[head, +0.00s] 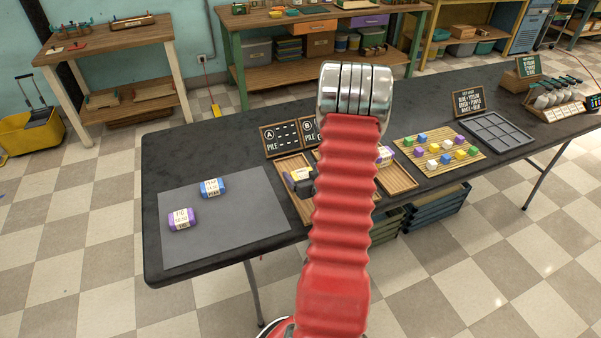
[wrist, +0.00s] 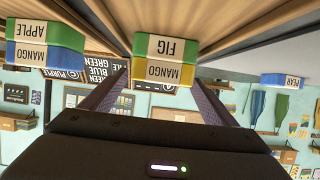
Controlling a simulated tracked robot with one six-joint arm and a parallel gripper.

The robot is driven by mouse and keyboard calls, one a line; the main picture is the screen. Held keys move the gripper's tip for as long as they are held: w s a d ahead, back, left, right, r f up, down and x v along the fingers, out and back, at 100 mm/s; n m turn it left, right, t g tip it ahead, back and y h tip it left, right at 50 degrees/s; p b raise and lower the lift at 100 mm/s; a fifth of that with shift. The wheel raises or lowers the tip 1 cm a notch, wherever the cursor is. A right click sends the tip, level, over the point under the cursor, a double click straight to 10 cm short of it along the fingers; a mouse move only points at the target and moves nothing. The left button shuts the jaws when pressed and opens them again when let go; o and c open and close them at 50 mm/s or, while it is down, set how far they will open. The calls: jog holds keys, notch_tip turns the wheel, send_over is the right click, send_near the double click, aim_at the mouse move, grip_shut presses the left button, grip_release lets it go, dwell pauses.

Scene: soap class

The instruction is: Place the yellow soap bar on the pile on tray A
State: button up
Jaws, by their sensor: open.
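The yellow soap bar (wrist: 164,74), labelled MANGO, sits against a green bar (wrist: 164,46) labelled FIG in the upside-down wrist view. The green bar touches the tray wood, so the yellow bar is on top of it. My gripper (wrist: 160,82) is open, with one finger on each side of the yellow bar; I cannot tell if they touch it. In the head view my gripper (head: 300,183) is over tray A (head: 306,211), left of my red arm, with a bit of yellow showing there. My arm hides much of the trays.
Another pile, a green bar (wrist: 42,32) and a blue bar (wrist: 38,57), shows left in the wrist view. A blue bar (head: 212,187) and a purple bar (head: 181,218) lie on the grey mat (head: 250,225). A tray (head: 398,180) and coloured cubes (head: 446,158) are to the right.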

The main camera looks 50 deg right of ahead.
jog(key=v, duration=1)
jog(key=shift+s, duration=0.2)
dwell(0.3)
jog(key=shift+w+r, duration=0.1)
jog(key=w+a+r+n+g+y, duration=0.1)
jog(key=w+a+r+n+g, duration=0.1)
jog(key=w+a+r, duration=0.5)
jog(key=w+a+r+n+g+y, duration=0.1)
jog(key=w+a+r, duration=0.1)
jog(key=a+r, duration=0.7)
jog(key=s+a+r+n+g+y, duration=0.1)
jog(key=s+a, duration=0.3)
jog(key=a, duration=0.5)
jog(key=s+a+r+n+g+y, duration=0.1)
jog(key=s+a+r, duration=0.3)
jog(key=a, duration=0.6)
jog(key=s+a+r+n+y, duration=0.1)
jog(key=s+a+r+y, duration=0.1)
jog(key=s+a, duration=0.3)
jog(key=a+y, duration=0.1)
jog(key=a, duration=0.3)
jog(key=shift+s+r+g, duration=0.3)
jog(key=shift+g, duration=0.1)
